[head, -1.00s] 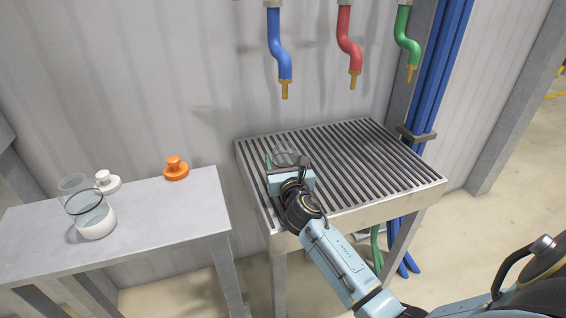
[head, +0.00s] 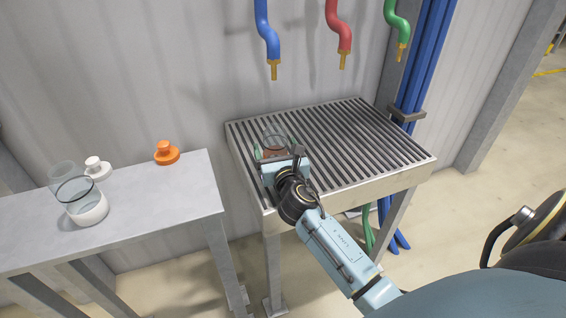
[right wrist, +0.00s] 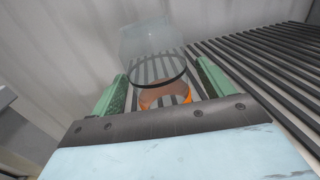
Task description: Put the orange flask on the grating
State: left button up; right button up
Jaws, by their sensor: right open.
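The orange flask (head: 274,146) is a clear glass vessel with an orange lower part. It stands upright at the left end of the slatted metal grating (head: 345,145), seemingly on the bars. My right gripper (head: 277,152) is open around it from the front. In the right wrist view the green fingers (right wrist: 163,82) are on either side of the flask (right wrist: 166,97), with gaps between. The gripper's palm hides part of the flask's base in the head view. My left gripper is not in view.
A grey side table (head: 150,205) on the left holds a white-based flask (head: 88,208), another clear glass vessel, a white stopper (head: 97,168) and an orange stopper (head: 167,154). Blue, red and green pipes hang above the grating. The grating's middle and right are clear.

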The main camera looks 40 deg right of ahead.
jog(key=p+v, duration=0.1)
jog(key=v, duration=0.7)
jog(key=shift+s+a, duration=0.1)
jog(key=shift+s+a+r, duration=0.1)
jog(key=shift+s+a, duration=0.1)
jog(key=shift+s, duration=0.35)
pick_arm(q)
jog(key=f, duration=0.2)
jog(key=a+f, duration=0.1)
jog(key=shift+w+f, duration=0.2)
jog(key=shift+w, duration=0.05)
